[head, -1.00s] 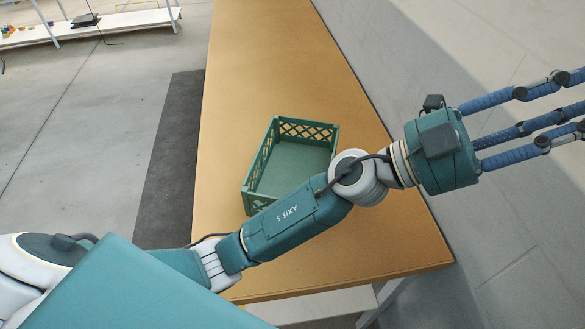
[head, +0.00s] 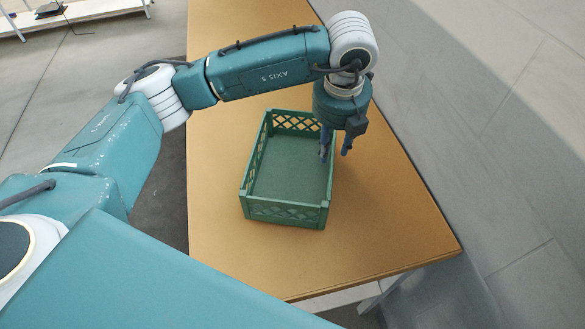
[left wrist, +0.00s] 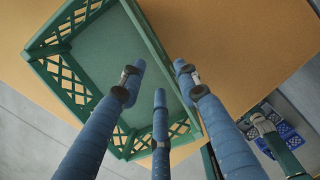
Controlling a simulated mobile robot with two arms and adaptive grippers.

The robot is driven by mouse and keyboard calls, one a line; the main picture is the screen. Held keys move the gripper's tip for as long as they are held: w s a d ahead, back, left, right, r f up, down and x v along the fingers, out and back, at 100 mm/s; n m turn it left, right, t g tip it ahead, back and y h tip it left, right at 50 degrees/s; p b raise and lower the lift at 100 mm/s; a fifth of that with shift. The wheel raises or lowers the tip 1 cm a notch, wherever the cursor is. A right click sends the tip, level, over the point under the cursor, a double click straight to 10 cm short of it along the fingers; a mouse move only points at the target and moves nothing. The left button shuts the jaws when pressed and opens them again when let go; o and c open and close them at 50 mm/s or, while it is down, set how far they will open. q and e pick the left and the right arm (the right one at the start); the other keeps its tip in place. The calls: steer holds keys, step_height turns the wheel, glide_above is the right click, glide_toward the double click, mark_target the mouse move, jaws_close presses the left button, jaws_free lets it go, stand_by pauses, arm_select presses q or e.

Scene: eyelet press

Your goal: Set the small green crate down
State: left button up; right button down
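The small green crate (head: 285,213) stands upright on the tan tabletop (head: 385,225). It is empty, with lattice walls and a flat floor. My left gripper (head: 335,153) points down at the crate's right wall in the head view, one finger on the inner side and one on the outer side. In the left wrist view its blue fingers (left wrist: 160,95) are spread apart, with the crate (left wrist: 90,45) beneath them. Whether a finger touches the wall is unclear. My right gripper is not in view.
The tabletop is clear around the crate. Its right edge runs close beyond my left gripper, with grey floor past it. A dark mat (head: 160,215) lies on the floor to the left. A white shelf (head: 95,18) stands at the far left.

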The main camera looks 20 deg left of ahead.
arm_select(q)
step_height(320, 180, down, 8)
steer(key=p, duration=0.4)
steer(key=shift+w, duration=0.1)
steer(key=shift+f, duration=0.25)
steer(key=shift+w, duration=0.1)
jaws_close()
